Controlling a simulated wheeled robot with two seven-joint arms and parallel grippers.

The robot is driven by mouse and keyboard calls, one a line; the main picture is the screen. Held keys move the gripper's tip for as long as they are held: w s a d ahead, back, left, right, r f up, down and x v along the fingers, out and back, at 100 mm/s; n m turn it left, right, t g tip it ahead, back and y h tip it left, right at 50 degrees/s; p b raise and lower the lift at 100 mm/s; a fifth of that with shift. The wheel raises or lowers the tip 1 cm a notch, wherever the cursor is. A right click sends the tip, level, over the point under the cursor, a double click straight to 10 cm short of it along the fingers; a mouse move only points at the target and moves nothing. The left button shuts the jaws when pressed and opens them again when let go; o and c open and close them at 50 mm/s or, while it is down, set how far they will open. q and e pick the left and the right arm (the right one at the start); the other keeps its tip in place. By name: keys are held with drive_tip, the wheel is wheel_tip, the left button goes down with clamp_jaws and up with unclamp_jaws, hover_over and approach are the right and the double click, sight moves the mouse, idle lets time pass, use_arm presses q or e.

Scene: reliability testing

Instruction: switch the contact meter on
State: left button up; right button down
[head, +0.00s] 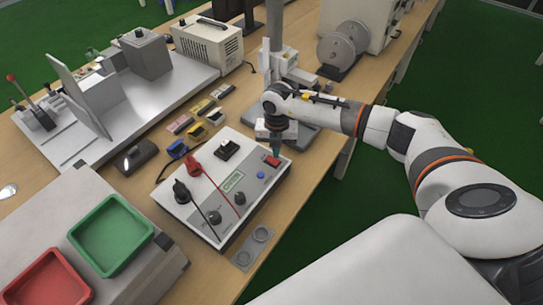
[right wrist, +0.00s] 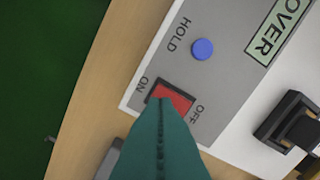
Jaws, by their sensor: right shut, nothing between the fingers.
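The contact meter (head: 188,212) is a white box with a grey panel on the wooden bench. Its red rocker switch (head: 272,160) is at the panel's right corner. In the right wrist view the red switch (right wrist: 178,94) lies between the ON and OFF labels, beside a blue HOLD button (right wrist: 202,49) and a green display (right wrist: 277,30) reading OVER. My right gripper (head: 276,153) is shut and empty, pointing down at the switch. Its teal fingertips (right wrist: 163,103) cover part of the switch; I cannot tell whether they touch it. My left gripper is out of view.
Red and black probes with leads lie across the meter's panel. Green (head: 112,235) and red (head: 50,280) trays stand at the lower left. Several small coloured blocks (head: 180,124) lie behind the meter. A stand with a grey base (head: 305,135) is close behind my right gripper.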

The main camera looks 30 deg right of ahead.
sight(276, 163)
wheel_tip(276, 163, up, 4)
drive_tip(key=shift+p, duration=1.25)
